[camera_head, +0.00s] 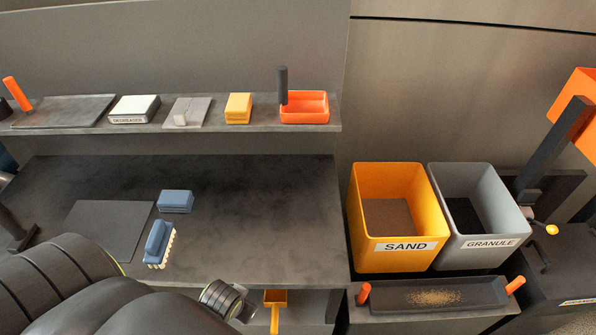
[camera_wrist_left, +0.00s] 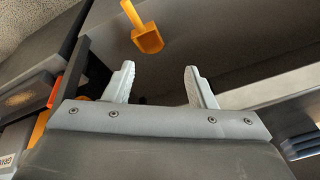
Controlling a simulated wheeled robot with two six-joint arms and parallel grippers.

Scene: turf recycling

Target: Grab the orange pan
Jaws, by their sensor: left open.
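An orange-red pan (camera_head: 316,120) with an upright dark handle (camera_head: 282,84) sits at the right end of the upper shelf. A smaller yellow-orange scoop-like pan (camera_head: 275,297) shows below the worktop's front edge; it also appears at the top of the left wrist view (camera_wrist_left: 148,40). My left gripper (camera_wrist_left: 158,70) is open and empty, its two pale fingers apart, with the yellow-orange scoop beyond the fingertips. My right gripper is not in view.
The dark worktop (camera_head: 250,220) holds a blue block (camera_head: 176,201), a blue brush (camera_head: 159,243) and a dark mat (camera_head: 105,228). A yellow sand bin (camera_head: 405,252) and grey granule bin (camera_head: 490,250) stand right, behind a tray (camera_head: 470,302) with orange handles. The worktop's right half is clear.

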